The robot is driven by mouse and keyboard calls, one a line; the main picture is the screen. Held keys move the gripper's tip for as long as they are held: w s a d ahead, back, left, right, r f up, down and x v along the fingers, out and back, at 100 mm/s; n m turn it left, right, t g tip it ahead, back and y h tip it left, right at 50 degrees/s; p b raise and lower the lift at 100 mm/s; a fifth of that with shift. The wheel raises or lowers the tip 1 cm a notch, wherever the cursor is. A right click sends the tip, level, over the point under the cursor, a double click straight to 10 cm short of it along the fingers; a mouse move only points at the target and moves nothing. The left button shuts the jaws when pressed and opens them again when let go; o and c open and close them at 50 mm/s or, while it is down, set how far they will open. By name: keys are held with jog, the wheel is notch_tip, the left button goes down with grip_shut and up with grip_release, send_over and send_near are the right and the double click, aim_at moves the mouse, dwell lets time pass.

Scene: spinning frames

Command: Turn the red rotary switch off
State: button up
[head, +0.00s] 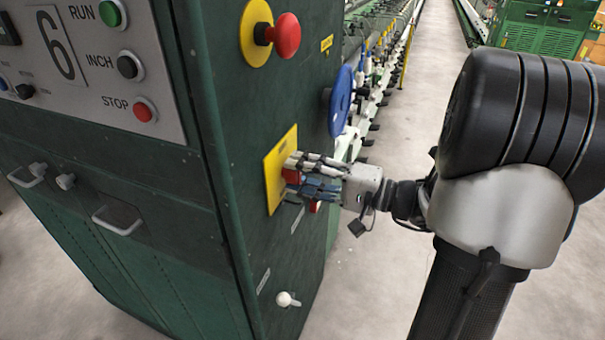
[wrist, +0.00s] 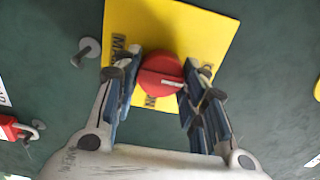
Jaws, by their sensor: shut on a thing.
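The red rotary switch (wrist: 160,76) is a round red knob on a yellow plate (wrist: 196,22) with partly hidden dark lettering. In the head view the yellow plate (head: 273,180) is on the side of the green cabinet, and the knob is mostly hidden behind my fingers. My gripper (head: 292,174) reaches in from the right. In the wrist view my gripper (wrist: 156,82) has one finger on each side of the knob and is shut on it. A dark line crosses the knob's face; its exact setting is unclear.
Above the switch is a red mushroom button (head: 288,36) on yellow. A blue disc (head: 341,101) is to the right, and a white knob (head: 288,300) is below. A red padlock (wrist: 10,128) hangs at left in the wrist view. Open floor (head: 385,270) lies right of the cabinet.

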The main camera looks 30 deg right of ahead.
jog(key=o, duration=1.1)
jog(key=shift+c, duration=0.2)
jog(key=shift+d, duration=0.1)
jog(key=v, duration=1.2)
